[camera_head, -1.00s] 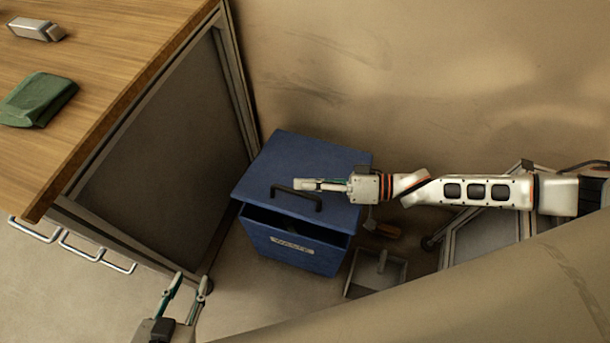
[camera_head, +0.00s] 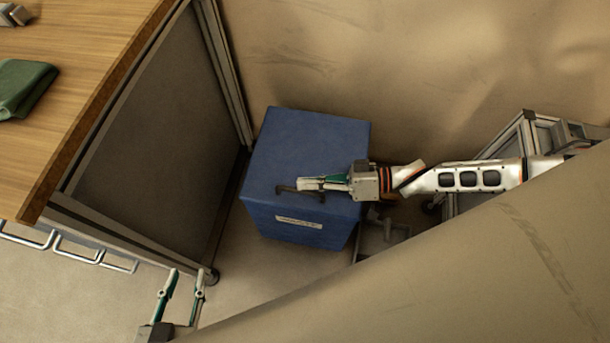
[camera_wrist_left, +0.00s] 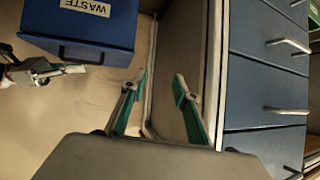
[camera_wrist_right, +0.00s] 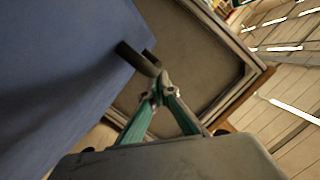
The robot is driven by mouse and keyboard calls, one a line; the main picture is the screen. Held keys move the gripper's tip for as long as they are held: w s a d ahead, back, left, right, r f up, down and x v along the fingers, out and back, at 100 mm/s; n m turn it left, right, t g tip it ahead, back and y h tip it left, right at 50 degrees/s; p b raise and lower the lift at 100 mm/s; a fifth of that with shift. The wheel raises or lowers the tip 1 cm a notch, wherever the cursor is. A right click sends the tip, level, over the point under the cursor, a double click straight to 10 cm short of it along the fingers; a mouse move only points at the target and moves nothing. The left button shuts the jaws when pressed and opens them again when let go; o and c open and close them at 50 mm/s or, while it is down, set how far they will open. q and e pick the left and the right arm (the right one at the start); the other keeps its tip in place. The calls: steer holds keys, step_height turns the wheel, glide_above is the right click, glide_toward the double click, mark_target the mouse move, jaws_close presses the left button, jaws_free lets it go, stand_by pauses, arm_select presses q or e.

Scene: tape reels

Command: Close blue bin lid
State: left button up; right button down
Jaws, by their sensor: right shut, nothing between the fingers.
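The blue bin (camera_head: 300,218) stands on the floor beside the workbench, with a white label on its front. Its lid (camera_head: 310,140) lies down on the body, with no dark gap showing at the front. A dark bar handle (camera_head: 299,191) is at the lid's front edge. My right gripper (camera_head: 303,184) is shut and empty, its fingertips at the handle. The right wrist view shows the fingertips (camera_wrist_right: 160,88) by the handle (camera_wrist_right: 137,58); contact is hard to tell. My left gripper (camera_head: 186,276) is open and empty at lower left, away from the bin.
The wooden workbench (camera_head: 90,70) is at the left, with a green cloth-like item (camera_head: 24,86) on top and metal handles along its side. A grey tray (camera_head: 378,240) lies right of the bin. A tan wall closes the back.

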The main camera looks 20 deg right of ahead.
steer(key=shift+s+f, duration=0.1)
steer(key=shift+f, duration=0.3)
steer(key=shift+a, duration=0.1)
steer(key=shift+s+f, duration=0.1)
steer(key=shift+f, duration=0.05)
